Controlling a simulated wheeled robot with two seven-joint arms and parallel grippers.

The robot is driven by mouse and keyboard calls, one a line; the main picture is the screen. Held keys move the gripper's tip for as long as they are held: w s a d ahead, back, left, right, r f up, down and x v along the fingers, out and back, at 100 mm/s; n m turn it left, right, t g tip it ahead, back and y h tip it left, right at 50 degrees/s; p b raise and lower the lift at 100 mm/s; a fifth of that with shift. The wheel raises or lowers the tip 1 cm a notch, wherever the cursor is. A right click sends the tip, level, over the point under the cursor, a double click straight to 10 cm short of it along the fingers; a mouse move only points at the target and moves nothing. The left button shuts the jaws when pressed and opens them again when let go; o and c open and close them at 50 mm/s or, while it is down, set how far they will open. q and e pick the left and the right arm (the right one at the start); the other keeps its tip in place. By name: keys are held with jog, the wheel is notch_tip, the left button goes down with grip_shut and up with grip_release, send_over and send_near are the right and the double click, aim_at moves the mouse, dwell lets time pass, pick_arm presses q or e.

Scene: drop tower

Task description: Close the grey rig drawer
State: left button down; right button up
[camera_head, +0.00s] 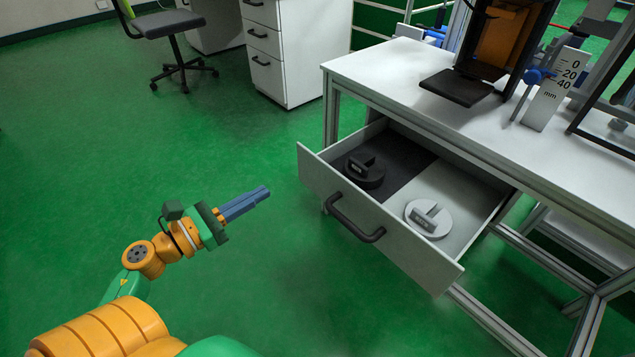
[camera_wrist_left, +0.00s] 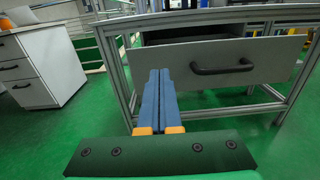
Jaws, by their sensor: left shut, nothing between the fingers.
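The grey rig drawer (camera_head: 330,184) stands pulled out from under the white-topped rig table, its front facing my arm. A black bar handle (camera_head: 355,218) is on its front; the handle also shows in the left wrist view (camera_wrist_left: 222,68). Inside the drawer lie a dark round weight (camera_head: 363,172) on a dark left section and a light round weight (camera_head: 428,218) on a light right section. My left gripper (camera_head: 266,191) is shut and empty, left of the drawer front and apart from it. In the wrist view its blue fingers (camera_wrist_left: 158,85) point toward the drawer's left part. My right gripper is not in view.
The rig table (camera_head: 400,70) carries a black plate (camera_head: 456,87), a frame and a millimetre scale (camera_head: 553,88). Its metal legs (camera_head: 331,115) stand beside the drawer. A white drawer cabinet (camera_head: 300,60) and an office chair (camera_head: 165,30) are behind. Green floor around my left arm is clear.

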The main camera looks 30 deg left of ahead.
aim_at(317, 159)
pick_arm(q)
jog(key=x, duration=1.2)
jog(key=shift+w+p, duration=0.4)
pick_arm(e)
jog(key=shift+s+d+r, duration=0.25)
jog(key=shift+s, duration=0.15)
